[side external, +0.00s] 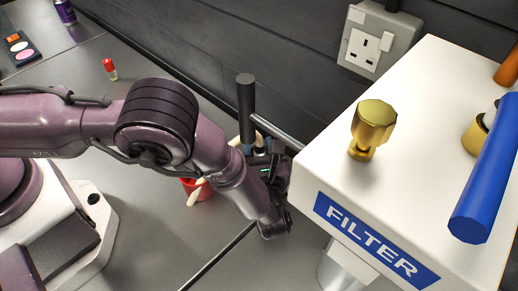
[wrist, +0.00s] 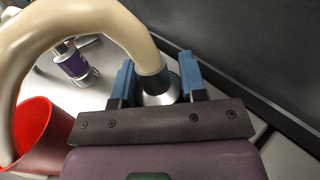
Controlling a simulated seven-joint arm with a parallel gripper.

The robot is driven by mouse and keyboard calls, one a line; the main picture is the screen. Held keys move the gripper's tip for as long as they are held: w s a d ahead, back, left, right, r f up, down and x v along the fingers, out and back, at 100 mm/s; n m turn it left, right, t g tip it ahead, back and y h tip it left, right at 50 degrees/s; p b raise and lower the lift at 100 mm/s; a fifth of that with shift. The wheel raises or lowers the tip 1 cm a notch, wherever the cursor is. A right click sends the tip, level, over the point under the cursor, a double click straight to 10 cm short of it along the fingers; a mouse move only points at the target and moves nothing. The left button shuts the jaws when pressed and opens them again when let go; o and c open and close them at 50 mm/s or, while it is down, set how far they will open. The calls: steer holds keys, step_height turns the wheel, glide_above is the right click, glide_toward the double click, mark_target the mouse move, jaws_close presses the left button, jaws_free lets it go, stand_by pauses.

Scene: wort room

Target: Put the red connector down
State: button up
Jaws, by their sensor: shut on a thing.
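My gripper (wrist: 158,78) is shut on the end of a thick beige hose (wrist: 105,14), at a dark collar and metallic fitting (wrist: 160,92) between the blue fingers. No red shows on the gripped part. The hose arches left toward a red cup-shaped piece (wrist: 45,130); whether it joins it or only passes by, I cannot tell. In the side view a red piece (side external: 187,184) sits low behind my forearm, with a pale hose section beside it. There my gripper (side external: 262,150) is near the filter's left side, its fingers mostly hidden.
The white filter housing (side external: 415,100) with brass knob (side external: 370,128) and blue handle (side external: 485,170) stands right. A dark upright post (side external: 246,95) is close to my gripper. A small red-topped item (side external: 110,69) stands on the grey worktop (side external: 150,225).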

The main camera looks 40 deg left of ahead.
steer(key=shift+f, duration=0.3)
steer(key=shift+f, duration=0.15)
steer(key=o, duration=1)
steer(key=shift+d+r, duration=0.15)
steer(key=shift+r, duration=0.05)
steer(key=v, duration=1.1)
steer(key=shift+s+d, duration=0.25)
steer(key=shift+s, duration=0.1)
